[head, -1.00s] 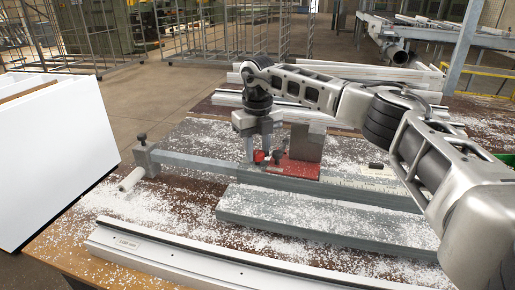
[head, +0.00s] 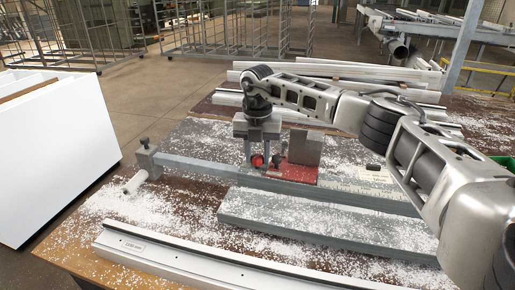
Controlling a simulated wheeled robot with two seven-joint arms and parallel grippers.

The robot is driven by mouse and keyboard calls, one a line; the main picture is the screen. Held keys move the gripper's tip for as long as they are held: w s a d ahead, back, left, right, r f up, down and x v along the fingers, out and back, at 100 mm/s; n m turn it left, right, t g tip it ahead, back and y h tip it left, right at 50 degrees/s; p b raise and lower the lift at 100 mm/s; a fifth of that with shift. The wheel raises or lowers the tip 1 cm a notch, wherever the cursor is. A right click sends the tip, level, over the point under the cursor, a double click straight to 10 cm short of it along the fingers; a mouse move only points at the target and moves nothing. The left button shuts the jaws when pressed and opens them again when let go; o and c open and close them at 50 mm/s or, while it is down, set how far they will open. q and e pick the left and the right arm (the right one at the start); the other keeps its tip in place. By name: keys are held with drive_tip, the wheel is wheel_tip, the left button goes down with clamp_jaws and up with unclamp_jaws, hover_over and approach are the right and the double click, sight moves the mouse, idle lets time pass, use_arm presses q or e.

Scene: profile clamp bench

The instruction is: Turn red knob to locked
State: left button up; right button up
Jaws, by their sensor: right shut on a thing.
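The red knob (head: 257,160) is small and round, and sits at the left end of the red clamp plate (head: 301,173) in the middle of the bench. My right gripper (head: 262,158) reaches down from above, with its fingers on either side of the knob, shut on it. A small dark knob or lever stands just right of the fingers. The fingers partly hide the red knob, and I cannot read its locked or unlocked marking. My left gripper does not show.
A grey rail (head: 210,166) with an end stop (head: 147,160) runs across the bench. A grey block (head: 300,215) lies in front of it. A white profile (head: 200,258) lies along the front edge. White panels (head: 60,145) stand at left. White chips cover the bench.

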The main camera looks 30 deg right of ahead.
sight(258, 156)
drive_tip(key=m+p, duration=0.1)
drive_tip(key=m, duration=0.4)
drive_tip(key=shift+r+m, duration=0.1)
drive_tip(key=shift+m, duration=0.3)
drive_tip(key=m, duration=0.4)
drive_tip(key=shift+d+m, duration=0.1)
drive_tip(key=shift+m, duration=0.3)
drive_tip(key=shift+w, duration=0.1)
drive_tip(key=o, duration=1)
drive_tip(key=shift+c, duration=0.2)
wheel_tip(258, 156, up, 16)
drive_tip(key=b, duration=0.2)
